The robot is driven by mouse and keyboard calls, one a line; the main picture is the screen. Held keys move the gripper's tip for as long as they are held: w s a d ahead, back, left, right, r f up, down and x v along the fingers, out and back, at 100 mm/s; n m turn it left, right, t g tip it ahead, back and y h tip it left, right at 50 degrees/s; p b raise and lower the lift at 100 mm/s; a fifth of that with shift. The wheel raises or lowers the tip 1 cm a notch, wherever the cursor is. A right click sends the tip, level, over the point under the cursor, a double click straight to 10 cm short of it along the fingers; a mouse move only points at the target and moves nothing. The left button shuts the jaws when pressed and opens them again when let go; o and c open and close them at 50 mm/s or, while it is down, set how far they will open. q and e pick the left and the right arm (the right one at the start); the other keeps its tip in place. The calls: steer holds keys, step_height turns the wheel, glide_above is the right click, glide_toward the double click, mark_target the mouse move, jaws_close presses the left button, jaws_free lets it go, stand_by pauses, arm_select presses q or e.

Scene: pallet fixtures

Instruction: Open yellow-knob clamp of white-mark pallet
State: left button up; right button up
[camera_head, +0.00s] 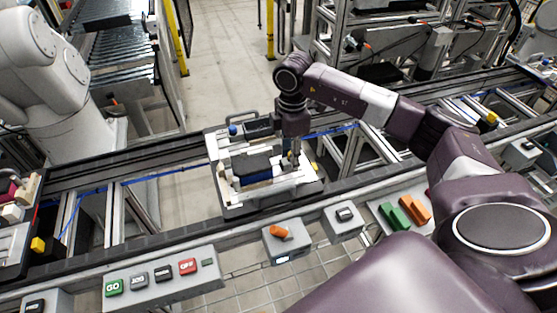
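A pallet (232,205) with a light metal fixture stands on the conveyor in the middle of the camera_head view. A dark block lies in the fixture, and a blue knob (233,130) shows at its far left corner. A small yellow part (315,167) shows at its right side; it is too small to tell whether it is the clamp's yellow knob. My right gripper (291,160) points down at the fixture's right part, close to or touching it. Its fingers are too small and dark to tell open from shut. My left gripper is out of view.
Another pallet with a yellow block (38,244) is cut off at the left edge. A button panel (163,280) and a box with an orange switch (280,233) line the near side. A white robot arm (60,100) stands at the upper left.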

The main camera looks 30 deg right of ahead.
steer(key=shift+r, duration=0.1)
steer(key=shift+r+p, duration=2.9)
steer(key=shift+r, duration=1.05)
